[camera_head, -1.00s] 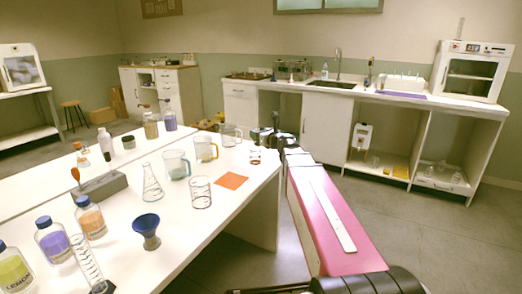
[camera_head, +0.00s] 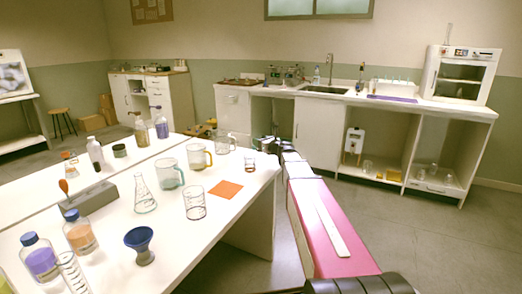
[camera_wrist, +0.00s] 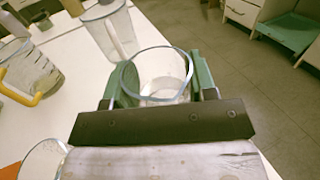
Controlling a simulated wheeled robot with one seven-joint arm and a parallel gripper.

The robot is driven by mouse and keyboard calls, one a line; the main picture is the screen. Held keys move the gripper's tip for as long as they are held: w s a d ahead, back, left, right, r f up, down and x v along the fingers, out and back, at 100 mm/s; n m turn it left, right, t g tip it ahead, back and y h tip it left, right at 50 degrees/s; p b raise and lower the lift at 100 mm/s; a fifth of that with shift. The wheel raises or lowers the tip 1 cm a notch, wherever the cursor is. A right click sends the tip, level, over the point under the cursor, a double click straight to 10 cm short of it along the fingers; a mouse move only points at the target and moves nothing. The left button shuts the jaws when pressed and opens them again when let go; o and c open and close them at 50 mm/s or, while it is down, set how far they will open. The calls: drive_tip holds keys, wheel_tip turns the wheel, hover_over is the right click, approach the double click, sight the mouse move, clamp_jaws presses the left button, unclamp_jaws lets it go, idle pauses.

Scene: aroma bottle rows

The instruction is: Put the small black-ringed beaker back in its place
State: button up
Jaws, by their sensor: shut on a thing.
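In the wrist view, my gripper (camera_wrist: 157,85) is shut on a clear glass beaker (camera_wrist: 160,72), with a green finger on each side. I look down into its open round mouth. Black rings on it are not clear in this view. In the head view, my gripper (camera_head: 268,145) is at the far right corner of the white table, and the held beaker cannot be made out there. A small ringed glass (camera_head: 249,161) shows near that corner. A clear glass rim (camera_wrist: 45,160) shows at lower left in the wrist view.
A clear jug (camera_head: 225,144), a yellow-handled mug (camera_head: 199,157), a teal-handled mug (camera_head: 170,174), a ringed glass (camera_head: 195,203) and a conical flask (camera_head: 144,197) stand nearby. An orange mat (camera_head: 225,189) lies flat. Floor is open right of the table (camera_head: 262,195).

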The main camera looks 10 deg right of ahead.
drive_tip(key=shift+w+d+f, duration=0.1)
drive_tip(key=shift+d+f, duration=0.05)
drive_tip(key=shift+f, duration=2)
drive_tip(key=o, duration=1)
drive_tip(key=shift+f, duration=0.1)
drive_tip(key=shift+c, duration=0.2)
drive_tip(key=v, duration=1.2)
